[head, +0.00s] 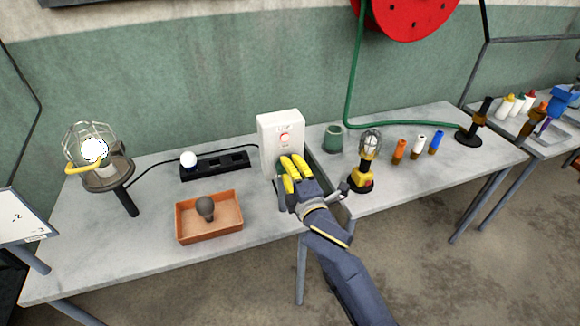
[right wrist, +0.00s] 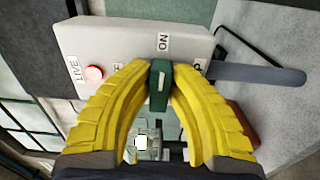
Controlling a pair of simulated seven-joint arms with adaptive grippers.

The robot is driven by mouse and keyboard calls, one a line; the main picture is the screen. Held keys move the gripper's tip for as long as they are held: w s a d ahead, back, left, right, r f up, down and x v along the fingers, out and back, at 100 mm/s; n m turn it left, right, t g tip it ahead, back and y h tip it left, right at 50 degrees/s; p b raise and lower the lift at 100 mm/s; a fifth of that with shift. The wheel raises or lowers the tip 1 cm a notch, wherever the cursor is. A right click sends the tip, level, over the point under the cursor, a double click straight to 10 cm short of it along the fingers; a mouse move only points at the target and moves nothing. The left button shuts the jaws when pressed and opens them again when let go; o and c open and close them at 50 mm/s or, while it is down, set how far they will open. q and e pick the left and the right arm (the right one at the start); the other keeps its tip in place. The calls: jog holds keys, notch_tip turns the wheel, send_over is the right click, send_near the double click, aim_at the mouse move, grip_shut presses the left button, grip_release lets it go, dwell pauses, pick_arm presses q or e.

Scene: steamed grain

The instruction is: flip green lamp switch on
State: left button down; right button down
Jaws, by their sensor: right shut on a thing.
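A white switch box (head: 280,128) stands upright near the back of the table, at the joint between two tabletops. Its face also shows in the right wrist view (right wrist: 130,42), with a red round light by "LIVE" and an "ON" label; another label is partly hidden. My right gripper (head: 289,164) is at the lower front of the box, and its yellow fingers (right wrist: 160,68) are shut on a green switch piece (right wrist: 159,88) with a white mark. The piece lies near "ON"; its exact setting is unclear. My left gripper is not in view.
A lit caged lamp (head: 95,150) stands at left, near a black power strip (head: 215,165) and an orange tray (head: 209,226) holding a grey bulb. A yellow-based caged lamp (head: 362,178), green cup (head: 333,139) and several coloured cylinders stand right of the box.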

jog(key=c, duration=1.3)
grip_release()
jog(key=v, duration=1.2)
